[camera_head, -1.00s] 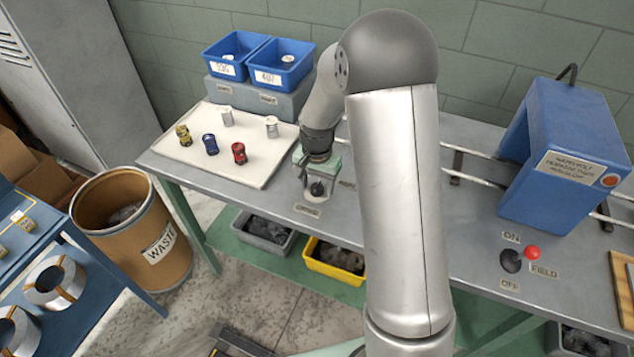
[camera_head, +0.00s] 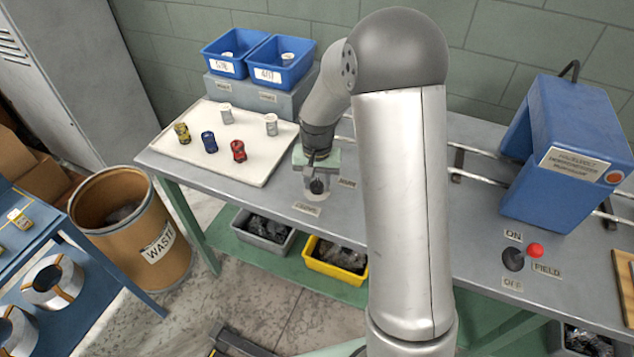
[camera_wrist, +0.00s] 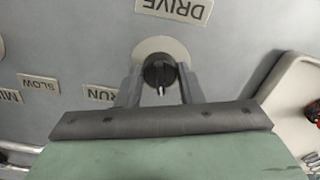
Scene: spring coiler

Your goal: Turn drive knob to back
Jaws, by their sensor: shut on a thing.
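The drive knob (camera_wrist: 158,73) is a black round knob on a pale disc, below an upside-down DRIVE label (camera_wrist: 174,9) in the wrist view. Its light pointer mark faces the bottom of that picture. My gripper (camera_wrist: 159,82) is shut on the knob, with one grey finger on each side. In the head view my gripper (camera_head: 316,174) is low at the bench's front part, and the dark knob (camera_head: 317,187) shows between the fingers. The RUN label (camera_wrist: 113,96) and SLOW label (camera_wrist: 39,84) lie to the left in the wrist view.
A white tray (camera_head: 185,160) with several small spools lies left of my gripper, blue bins (camera_head: 226,65) behind it. To the right are a blue machine (camera_head: 565,150) and a FIELD switch (camera_head: 513,259) with a red light. A waste drum (camera_head: 130,225) stands at the left.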

